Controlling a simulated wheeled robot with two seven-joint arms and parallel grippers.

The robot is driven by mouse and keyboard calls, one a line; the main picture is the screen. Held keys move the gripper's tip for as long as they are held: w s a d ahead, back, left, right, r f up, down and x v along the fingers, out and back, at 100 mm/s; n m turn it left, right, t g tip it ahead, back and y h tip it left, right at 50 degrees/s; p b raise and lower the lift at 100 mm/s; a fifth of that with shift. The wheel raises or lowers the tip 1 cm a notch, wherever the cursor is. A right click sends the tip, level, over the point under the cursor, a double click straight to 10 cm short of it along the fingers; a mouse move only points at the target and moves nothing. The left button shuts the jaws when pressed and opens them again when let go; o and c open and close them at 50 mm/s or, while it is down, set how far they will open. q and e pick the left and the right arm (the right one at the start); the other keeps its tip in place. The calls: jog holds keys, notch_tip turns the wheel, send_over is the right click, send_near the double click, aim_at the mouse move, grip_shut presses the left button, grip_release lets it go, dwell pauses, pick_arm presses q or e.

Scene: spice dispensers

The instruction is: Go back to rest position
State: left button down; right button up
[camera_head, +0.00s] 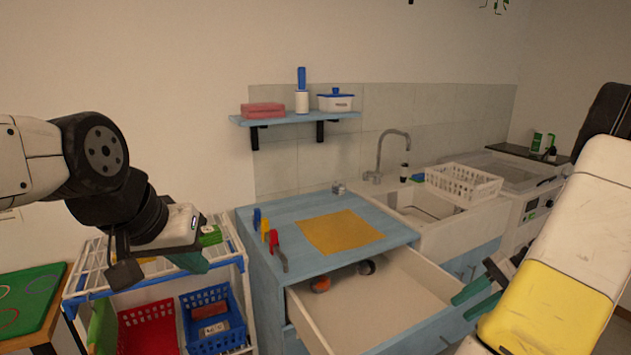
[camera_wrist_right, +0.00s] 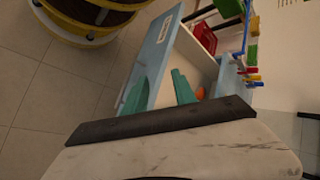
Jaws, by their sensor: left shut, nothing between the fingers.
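My left gripper (camera_head: 192,262) is at the left in the head view, above the white rack; it is shut and empty, with its green fingers partly hidden by its own wrist. My right gripper (camera_head: 476,290) is at the right, near the front right of the open drawer (camera_head: 375,300). Its green fingers also show in the right wrist view (camera_wrist_right: 160,90), apart with nothing visible between them. Two small round items, one orange and black (camera_head: 320,284) and one dark (camera_head: 367,267), lie at the back of the drawer.
Blue, yellow and red-handled items (camera_head: 272,240) stand along the left of the blue counter (camera_head: 300,215), beside an orange mat (camera_head: 340,231). A white rack (camera_head: 240,258) with red (camera_head: 150,330) and blue baskets (camera_head: 212,318) stands left. The sink (camera_head: 425,205) is right. The open drawer juts forward.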

jog(key=w+a+r+n+h, duration=0.1)
jog(key=a+r+n+h, duration=0.3)
jog(key=a+r, duration=0.85)
jog(key=s+a+r+t+h, duration=0.1)
jog(key=s+a+r+t, duration=0.1)
jog(key=s+a+r, duration=0.2)
jog(key=s+a+r+n+t+h, duration=0.1)
jog(key=s+a+r+t, duration=0.1)
jog(key=a, duration=0.6)
jog(key=shift+s+a+r+t+h, duration=0.3)
jog(key=shift+s+r+t+h, duration=0.1)
jog(key=shift+s+r, duration=0.55)
